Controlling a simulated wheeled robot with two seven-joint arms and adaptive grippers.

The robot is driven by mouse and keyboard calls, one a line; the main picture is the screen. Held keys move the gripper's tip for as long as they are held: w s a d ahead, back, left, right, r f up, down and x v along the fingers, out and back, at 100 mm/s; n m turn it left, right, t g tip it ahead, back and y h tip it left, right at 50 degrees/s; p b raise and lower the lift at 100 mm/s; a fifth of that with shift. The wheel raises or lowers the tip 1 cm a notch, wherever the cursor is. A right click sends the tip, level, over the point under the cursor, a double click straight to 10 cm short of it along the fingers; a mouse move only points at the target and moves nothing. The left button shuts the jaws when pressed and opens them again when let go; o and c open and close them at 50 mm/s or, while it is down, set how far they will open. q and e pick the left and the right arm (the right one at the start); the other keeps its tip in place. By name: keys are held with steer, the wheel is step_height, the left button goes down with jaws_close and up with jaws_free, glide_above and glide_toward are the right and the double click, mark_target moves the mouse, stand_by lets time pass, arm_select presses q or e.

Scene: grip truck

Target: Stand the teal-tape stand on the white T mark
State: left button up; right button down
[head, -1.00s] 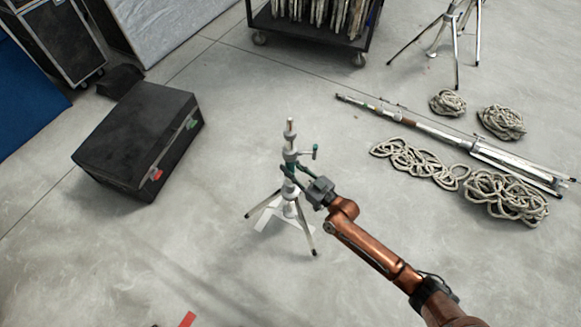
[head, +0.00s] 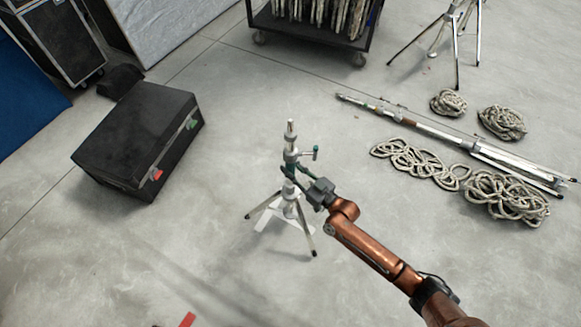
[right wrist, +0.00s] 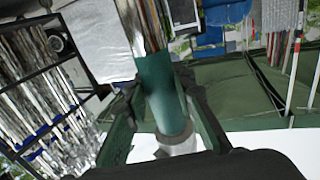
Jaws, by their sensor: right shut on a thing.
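The teal-tape stand (head: 291,158) is upright in the middle of the head view, its legs spread. Its feet are over or beside the white T mark (head: 268,224), which shows on the floor between and left of the legs. I cannot tell whether the feet touch the floor. My right gripper (head: 305,186) is shut on the stand's column at the teal tape. In the right wrist view the teal tape (right wrist: 160,90) stands between the fingers, above a grey collar. My left gripper is not in view.
A black case (head: 137,140) lies to the left. Coiled ropes (head: 503,197) and a folded stand (head: 430,130) lie on the right. A wheeled cart (head: 315,35) and another stand (head: 455,40) are at the back. A red mark (head: 187,320) shows at the front. Floor around the stand is clear.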

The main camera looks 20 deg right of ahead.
steer(key=shift+w+f+b, duration=0.1)
steer(key=shift+f+b, duration=0.65)
steer(key=shift+f, duration=0.1)
stand_by(1.8)
steer(key=c, duration=2)
jaws_free()
steer(key=o, duration=0.5)
steer(key=shift+f, duration=0.25)
steer(key=shift+c, duration=0.2)
steer(key=shift+s+f, duration=0.25)
steer(key=shift+f, duration=0.2)
steer(key=v, duration=1.1)
steer(key=shift+s+d+r, duration=0.15)
steer(key=shift+s+r, duration=0.15)
steer(key=shift+r, duration=0.1)
